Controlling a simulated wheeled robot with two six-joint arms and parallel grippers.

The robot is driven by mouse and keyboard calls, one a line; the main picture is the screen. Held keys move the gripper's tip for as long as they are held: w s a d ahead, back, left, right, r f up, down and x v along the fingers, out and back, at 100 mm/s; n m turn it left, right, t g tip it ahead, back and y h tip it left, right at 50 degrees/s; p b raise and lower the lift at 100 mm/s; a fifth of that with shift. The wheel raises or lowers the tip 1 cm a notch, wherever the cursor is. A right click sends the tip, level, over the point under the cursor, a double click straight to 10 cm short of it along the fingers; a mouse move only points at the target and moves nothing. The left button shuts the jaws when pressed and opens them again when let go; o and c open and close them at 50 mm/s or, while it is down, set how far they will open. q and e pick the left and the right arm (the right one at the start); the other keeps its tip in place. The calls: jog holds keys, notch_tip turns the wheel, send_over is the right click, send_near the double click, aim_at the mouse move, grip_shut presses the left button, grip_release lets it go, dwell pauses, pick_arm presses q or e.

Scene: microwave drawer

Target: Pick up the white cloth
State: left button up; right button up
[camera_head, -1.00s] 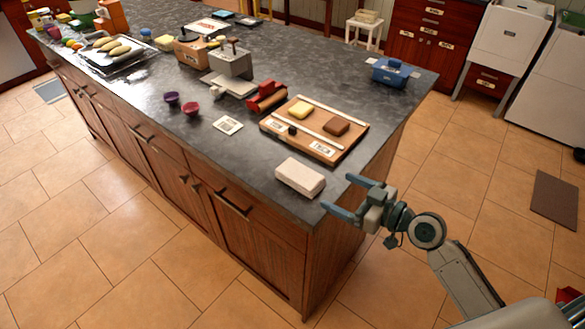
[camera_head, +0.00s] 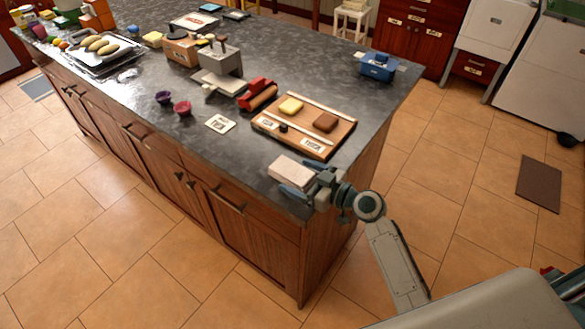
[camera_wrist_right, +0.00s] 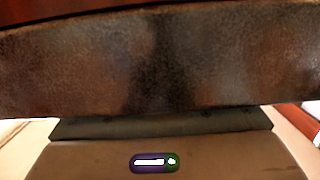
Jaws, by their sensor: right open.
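The white cloth (camera_head: 288,167) is a folded, off-white block lying flat at the near right corner of the dark island counter in the head view. My right gripper (camera_head: 307,180) is at that corner, its blue-grey fingers spread on either side of the cloth's right end. I cannot tell whether the fingers touch the cloth. The gripper hides part of the cloth. The right wrist view is filled by a dark speckled surface and part of my gripper; the cloth cannot be made out clearly there. My left gripper is not in view.
Behind the cloth lies a wooden board (camera_head: 336,137) with a yellow block (camera_head: 290,106) and a brown block (camera_head: 325,122). A white card (camera_head: 220,124), a red bowl (camera_head: 182,108) and a blue box (camera_head: 378,66) also stand on the counter (camera_head: 240,160).

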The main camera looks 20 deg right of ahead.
jog(key=shift+x, duration=0.75)
jog(key=c, duration=1)
jog(key=shift+o, duration=0.2)
